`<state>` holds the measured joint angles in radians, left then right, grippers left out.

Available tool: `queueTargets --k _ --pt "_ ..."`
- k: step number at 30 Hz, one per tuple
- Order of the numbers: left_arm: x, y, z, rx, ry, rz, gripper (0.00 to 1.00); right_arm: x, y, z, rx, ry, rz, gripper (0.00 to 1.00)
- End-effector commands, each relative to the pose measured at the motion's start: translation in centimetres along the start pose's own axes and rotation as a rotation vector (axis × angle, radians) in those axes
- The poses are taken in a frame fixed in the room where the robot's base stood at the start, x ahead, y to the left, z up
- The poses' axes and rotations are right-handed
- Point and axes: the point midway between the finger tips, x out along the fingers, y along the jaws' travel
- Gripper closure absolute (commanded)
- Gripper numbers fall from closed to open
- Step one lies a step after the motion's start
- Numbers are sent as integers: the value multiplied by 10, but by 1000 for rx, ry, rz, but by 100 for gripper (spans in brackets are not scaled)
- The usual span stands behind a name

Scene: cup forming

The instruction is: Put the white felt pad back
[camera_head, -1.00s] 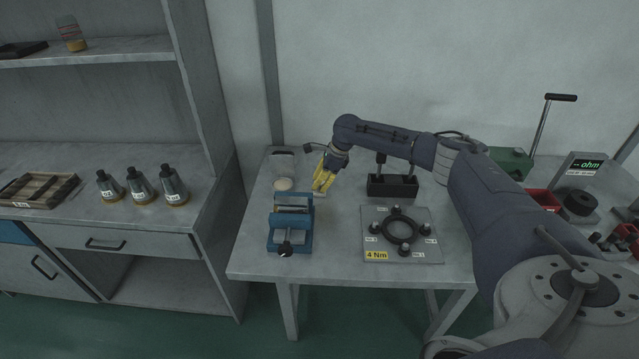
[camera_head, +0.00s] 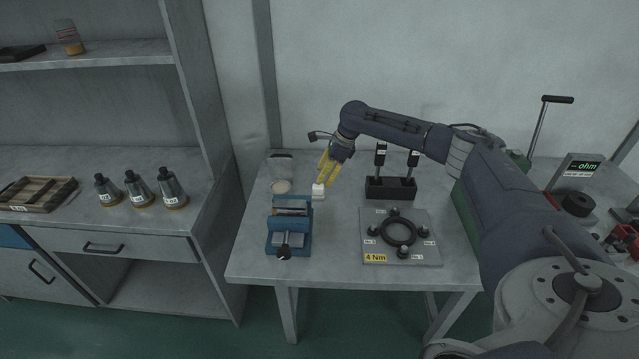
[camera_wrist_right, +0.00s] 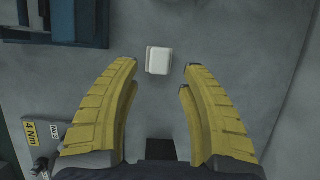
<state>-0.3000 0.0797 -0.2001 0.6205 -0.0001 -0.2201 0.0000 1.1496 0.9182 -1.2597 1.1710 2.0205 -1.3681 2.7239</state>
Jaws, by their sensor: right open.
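The white felt pad appears to be the small white square block (camera_head: 318,191) on the table, right of the blue vise (camera_head: 290,225). In the right wrist view the white block (camera_wrist_right: 159,60) lies just beyond the fingertips, between their lines, with nothing touching it. My right gripper (camera_head: 328,178) has yellow fingers and hangs just above and behind the block. In the right wrist view the right gripper (camera_wrist_right: 160,78) is open and empty. My left gripper is not in view.
A round cream disc (camera_head: 281,187) and a clear container (camera_head: 281,166) are left of the block. A black holder (camera_head: 391,188) with upright tools stands right. A plate with a black ring (camera_head: 400,232) lies in front. Bare table surrounds the block.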

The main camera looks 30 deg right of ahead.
Motion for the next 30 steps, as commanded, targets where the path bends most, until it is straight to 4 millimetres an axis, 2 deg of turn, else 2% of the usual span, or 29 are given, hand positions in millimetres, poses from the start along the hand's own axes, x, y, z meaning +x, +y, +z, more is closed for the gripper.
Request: queueTargets --k 3,12,18,30 --pt "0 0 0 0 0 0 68 -22 -1 0 0 -1 -2 56" --pt "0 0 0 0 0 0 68 -57 0 0 0 -1 -1 56" --pt "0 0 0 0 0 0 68 -64 0 0 0 0 1 56" --pt "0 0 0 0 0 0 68 -65 0 0 0 0 1 56"
